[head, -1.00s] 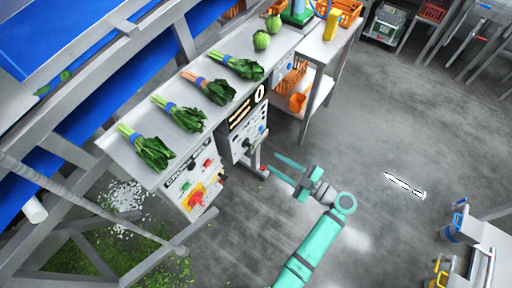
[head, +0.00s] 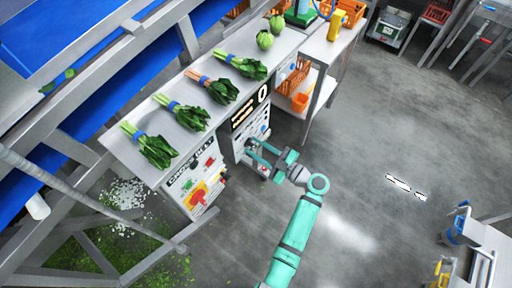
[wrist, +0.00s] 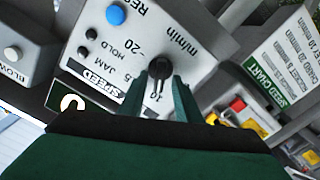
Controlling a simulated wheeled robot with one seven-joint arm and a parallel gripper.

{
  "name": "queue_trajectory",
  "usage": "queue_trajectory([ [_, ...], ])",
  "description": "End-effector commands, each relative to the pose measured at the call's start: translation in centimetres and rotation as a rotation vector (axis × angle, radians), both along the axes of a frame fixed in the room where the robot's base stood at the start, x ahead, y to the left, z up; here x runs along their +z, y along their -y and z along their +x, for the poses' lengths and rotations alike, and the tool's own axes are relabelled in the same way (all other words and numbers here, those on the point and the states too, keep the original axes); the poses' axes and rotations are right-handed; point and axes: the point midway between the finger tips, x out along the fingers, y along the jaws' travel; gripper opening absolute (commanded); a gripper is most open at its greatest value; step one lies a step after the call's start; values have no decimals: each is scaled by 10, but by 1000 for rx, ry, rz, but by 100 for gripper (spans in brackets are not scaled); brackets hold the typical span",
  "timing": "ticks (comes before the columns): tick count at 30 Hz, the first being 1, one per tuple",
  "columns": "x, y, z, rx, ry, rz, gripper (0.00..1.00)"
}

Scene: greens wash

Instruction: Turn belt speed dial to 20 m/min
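The belt speed dial (wrist: 160,70) is a small dark knob on a white panel in the wrist view. Printed marks 5, 10 and 20 and the word m/min stand around it, upside down in this view. My gripper (head: 249,147) is at the front of the control box (head: 236,142) in the head view, its fingers apart. In the wrist view my two green fingertips (wrist: 161,90) lie on either side of the dial. I cannot tell whether they touch it. The dial is too small to read in the head view.
A blue button (wrist: 116,15) and small black knobs are on the same panel. A speed chart (wrist: 290,75) is at the right. The changeover box with a red switch (head: 199,195) stands beside the control box. Greens bunches (head: 188,115) lie on the shelf above. Floor at right is open.

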Motion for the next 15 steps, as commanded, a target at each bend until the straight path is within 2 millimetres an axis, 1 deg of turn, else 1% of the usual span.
queue_trajectory([
  [6, 0, 0, 0, 0, 0, 0, 30],
  [7, 0, -1, 0, 0, 0, 0, 26],
  [10, 0, -1, 0, 1, 0, 0, 2],
  [11, 0, -1, 0, 2, 0, 0, 0],
  [15, 0, -2, 0, 2, 0, 0, 0],
])
